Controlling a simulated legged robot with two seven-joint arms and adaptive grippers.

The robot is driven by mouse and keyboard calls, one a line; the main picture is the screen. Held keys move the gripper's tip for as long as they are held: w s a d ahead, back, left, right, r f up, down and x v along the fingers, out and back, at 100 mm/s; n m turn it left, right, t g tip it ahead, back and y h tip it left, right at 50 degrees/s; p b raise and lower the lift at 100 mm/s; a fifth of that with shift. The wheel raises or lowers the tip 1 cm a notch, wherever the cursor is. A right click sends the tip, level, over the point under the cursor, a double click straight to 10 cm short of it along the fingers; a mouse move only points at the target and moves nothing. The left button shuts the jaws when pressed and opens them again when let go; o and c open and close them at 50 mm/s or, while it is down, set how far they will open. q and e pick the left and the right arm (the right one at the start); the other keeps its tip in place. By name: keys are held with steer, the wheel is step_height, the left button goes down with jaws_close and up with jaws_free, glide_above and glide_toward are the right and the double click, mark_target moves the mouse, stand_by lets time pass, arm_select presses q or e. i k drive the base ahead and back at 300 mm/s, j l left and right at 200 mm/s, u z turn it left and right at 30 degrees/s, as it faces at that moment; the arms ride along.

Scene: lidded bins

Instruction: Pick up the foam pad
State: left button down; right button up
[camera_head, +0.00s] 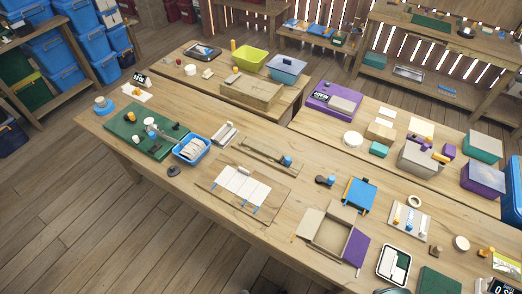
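I cannot tell for certain which thing is the foam pad. A flat grey pad (342,104) lies on the purple tray (318,101) at the back of the table. White flat panels (241,187) lie side by side on a thin wooden board (268,201) near the table's middle. A small blue basket (191,149) holds pale flat pieces, beside a green mat (127,133) at the left.
An open cardboard box (325,232) with a purple flap stands at the front right of the wooden table (150,165). Grey, purple and teal boxes crowd the right back. A yellow-green bin (250,58) stands farther back. Bare wood shows around the board.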

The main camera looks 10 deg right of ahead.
mark_target(229, 125)
steer(key=i+j, duration=0.2)
steer(key=j, duration=0.15)
steer(key=i+j, duration=0.2)
steer(key=j, duration=0.2)
steer(key=i+j, duration=0.25)
steer(key=j, duration=0.1)
